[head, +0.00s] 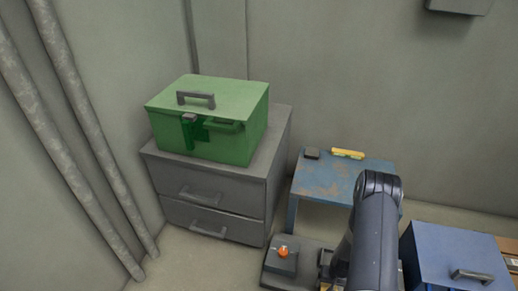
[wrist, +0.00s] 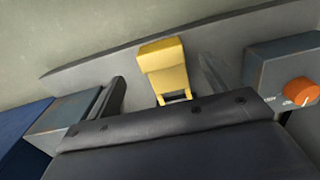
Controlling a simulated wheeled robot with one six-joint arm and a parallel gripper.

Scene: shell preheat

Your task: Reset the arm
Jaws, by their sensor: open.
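My arm (head: 372,235) rises at the lower right of the head view and hides my gripper there. In the wrist view my gripper (wrist: 164,88) is open, with one dark finger at the left and one at the right. A yellow block-like part (wrist: 162,66) shows between the fingers, over a grey surface. A gap shows on each side of it, so it is not gripped. Its lower end is hidden behind the dark gripper body.
A grey box with an orange knob (wrist: 300,91) is close at the right; the knob also shows in the head view (head: 284,252). A green case (head: 225,143) stands on a drawer cabinet (head: 215,193). A blue table (head: 325,180) and a blue box (head: 450,250) flank my arm.

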